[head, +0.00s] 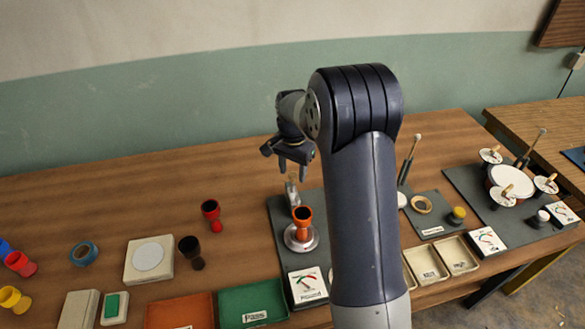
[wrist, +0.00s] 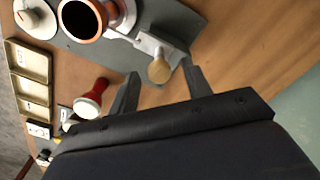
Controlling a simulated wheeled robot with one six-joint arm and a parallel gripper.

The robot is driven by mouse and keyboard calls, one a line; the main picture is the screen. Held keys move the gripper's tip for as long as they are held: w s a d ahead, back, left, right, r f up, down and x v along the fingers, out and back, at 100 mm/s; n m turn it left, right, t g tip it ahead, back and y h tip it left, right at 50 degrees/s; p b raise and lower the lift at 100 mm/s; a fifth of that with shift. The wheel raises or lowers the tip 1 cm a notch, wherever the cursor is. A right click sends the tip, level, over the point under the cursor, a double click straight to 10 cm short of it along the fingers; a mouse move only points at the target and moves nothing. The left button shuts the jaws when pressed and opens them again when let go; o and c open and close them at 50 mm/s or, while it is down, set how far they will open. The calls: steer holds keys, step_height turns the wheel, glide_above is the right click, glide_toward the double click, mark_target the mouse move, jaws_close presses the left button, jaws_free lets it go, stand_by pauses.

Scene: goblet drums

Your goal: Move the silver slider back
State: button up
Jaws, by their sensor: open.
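The silver slider (head: 291,194) sits on the dark grey mat, just behind the orange goblet drum (head: 303,221), which stands on a round silver base (head: 301,240). In the wrist view the slider (wrist: 149,45) shows as a pale metal piece ending in a tan rounded knob (wrist: 159,71). My gripper (head: 292,168) is open, pointing down just above the slider. In the wrist view its two fingers (wrist: 162,76) lie either side of the knob, with visible gaps. I cannot tell how far the fingertips are above the knob.
A dial card marked "Round" (head: 308,285) lies at the mat's front. A red goblet drum (head: 211,215) and a dark one (head: 190,252) stand left. A green "Pass" tray (head: 253,305) is in front. A red and white object (wrist: 92,98) is beside one finger. The table behind is clear.

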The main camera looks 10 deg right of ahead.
steer(key=shift+f, duration=0.15)
steer(key=shift+c, duration=0.5)
jaws_close()
